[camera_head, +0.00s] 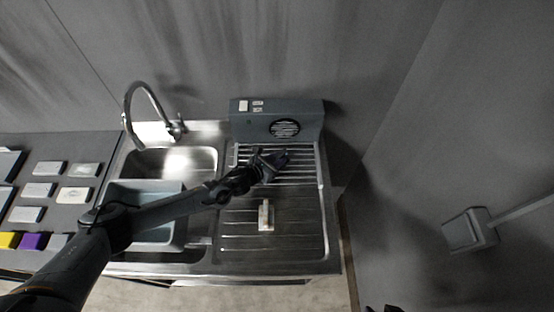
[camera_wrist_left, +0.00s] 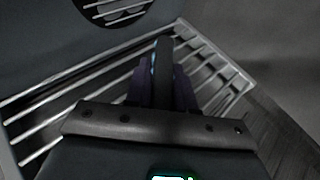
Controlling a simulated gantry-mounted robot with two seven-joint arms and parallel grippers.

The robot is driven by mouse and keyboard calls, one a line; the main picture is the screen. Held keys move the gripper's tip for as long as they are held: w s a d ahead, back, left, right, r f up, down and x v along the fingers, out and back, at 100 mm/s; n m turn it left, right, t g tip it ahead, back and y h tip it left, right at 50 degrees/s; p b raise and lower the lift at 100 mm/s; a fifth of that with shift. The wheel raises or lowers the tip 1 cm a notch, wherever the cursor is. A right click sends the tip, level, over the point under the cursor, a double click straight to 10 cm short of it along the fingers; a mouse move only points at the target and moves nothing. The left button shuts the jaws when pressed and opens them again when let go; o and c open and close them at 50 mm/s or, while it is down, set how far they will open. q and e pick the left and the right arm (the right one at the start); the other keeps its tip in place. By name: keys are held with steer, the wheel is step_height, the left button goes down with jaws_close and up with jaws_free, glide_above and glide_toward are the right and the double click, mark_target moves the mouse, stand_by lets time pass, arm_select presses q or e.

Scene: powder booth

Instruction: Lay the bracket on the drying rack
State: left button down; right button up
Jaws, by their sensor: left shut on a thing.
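My left gripper (camera_head: 278,160) reaches in from the left over the drying rack (camera_head: 303,174), a set of metal bars at the back of the drainboard. In the left wrist view its two dark fingers (camera_wrist_left: 163,92) are shut on a narrow dark grey piece, which I take to be the bracket (camera_wrist_left: 163,62). Rack bars (camera_wrist_left: 50,98) show on both sides of the fingers. In the head view the piece is too dark to tell from the gripper. Whether it touches the bars I cannot tell. My right gripper is not in view.
A grey unit with a round grille (camera_head: 285,128) stands right behind the rack. The sink and tap (camera_head: 130,104) are left, with a grey basin (camera_head: 170,234) under my arm. Several blocks (camera_head: 40,190) lie far left.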

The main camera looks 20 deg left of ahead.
arm_select(q)
steer(key=shift+w+f, duration=0.1)
steer(key=c, duration=1)
jaws_free()
steer(key=shift+o, duration=0.2)
